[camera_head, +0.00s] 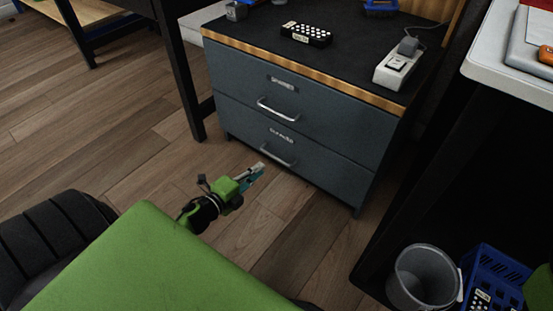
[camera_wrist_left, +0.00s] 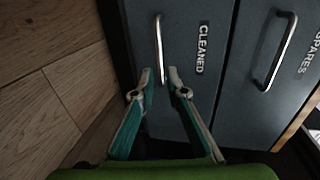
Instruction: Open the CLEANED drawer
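The CLEANED drawer (camera_head: 318,172) is the lower of two drawers in a dark grey-blue cabinet, and it is shut. Its metal bar handle (camera_head: 277,155) also shows in the left wrist view (camera_wrist_left: 159,45), beside the CLEANED label (camera_wrist_left: 202,50). My left gripper (camera_head: 261,169) is low in front of this drawer, close to the handle. In the left wrist view its two teal fingers stand apart, with the near end of the handle seen between the fingertips. I cannot tell whether they touch it. My right gripper is not in view.
The SPARES drawer (camera_head: 301,118) above is shut, with its own handle (camera_head: 277,109). A black device with white buttons (camera_head: 306,34) and a white box (camera_head: 397,66) stand on the cabinet top. A bin (camera_head: 424,279) and blue crate (camera_head: 493,270) are at lower right. Wooden floor is clear in front.

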